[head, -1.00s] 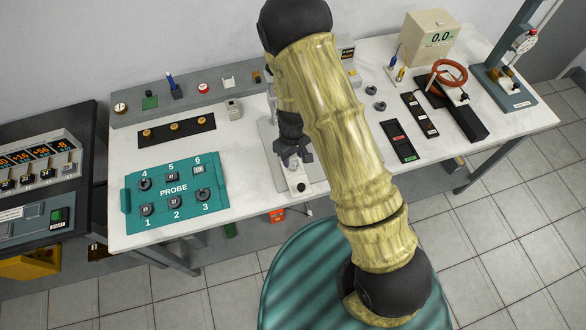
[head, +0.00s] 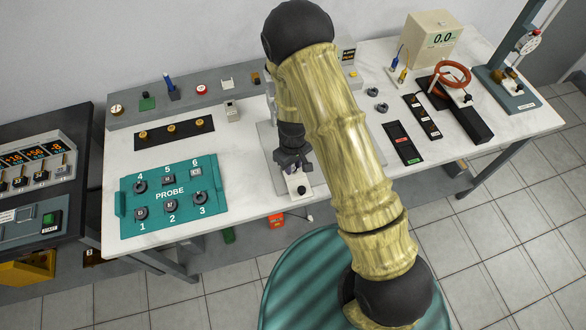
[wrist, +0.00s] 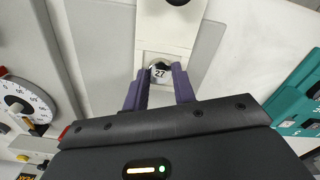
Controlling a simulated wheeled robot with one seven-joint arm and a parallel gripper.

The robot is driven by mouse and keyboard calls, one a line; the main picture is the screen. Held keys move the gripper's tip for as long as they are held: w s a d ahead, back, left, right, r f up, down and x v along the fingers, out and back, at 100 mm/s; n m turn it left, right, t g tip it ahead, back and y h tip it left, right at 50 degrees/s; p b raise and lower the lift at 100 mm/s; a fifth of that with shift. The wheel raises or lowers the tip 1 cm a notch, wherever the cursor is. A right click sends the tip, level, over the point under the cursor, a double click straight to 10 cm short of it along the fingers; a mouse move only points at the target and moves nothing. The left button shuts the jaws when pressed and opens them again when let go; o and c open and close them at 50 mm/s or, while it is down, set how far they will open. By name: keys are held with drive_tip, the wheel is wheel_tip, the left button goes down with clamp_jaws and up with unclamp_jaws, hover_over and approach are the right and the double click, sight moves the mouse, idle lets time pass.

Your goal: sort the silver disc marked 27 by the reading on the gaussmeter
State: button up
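The silver disc marked 27 (wrist: 160,72) lies at the end of a white fixture in the wrist view, its number facing the camera. My gripper (wrist: 158,80) has its two purple fingers on either side of the disc, with visible gaps to it. In the head view my gripper (head: 292,164) is low over the fixture (head: 299,187) at the bench's front middle. The disc cannot be made out there. A cream box (head: 433,38) at the back right shows 0.0; I cannot tell whether it is the gaussmeter.
A teal PROBE panel (head: 158,205) with numbered places lies left of the gripper. A black tray with red and green labels (head: 403,157) and a longer black tray (head: 421,118) lie to the right. A dial (wrist: 22,104) stands at left in the wrist view.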

drive_tip(key=shift+c, duration=1.3)
drive_tip(key=shift+r+p, duration=2)
drive_tip(key=shift+r, duration=0.6)
drive_tip(key=shift+f, duration=0.1)
drive_tip(key=w+d+m, duration=0.1)
drive_tip(key=d+m, duration=0.1)
drive_tip(key=d, duration=0.3)
drive_tip(key=w+d+f+m, duration=0.1)
drive_tip(key=d+m, duration=0.2)
drive_tip(key=d, duration=0.1)
drive_tip(key=w+d+m, duration=0.2)
drive_tip(key=d, duration=0.3)
drive_tip(key=shift+d+f+m, duration=0.3)
drive_tip(key=shift+f+m, duration=0.05)
drive_tip(key=shift+m, duration=0.05)
drive_tip(key=shift+w, duration=0.15)
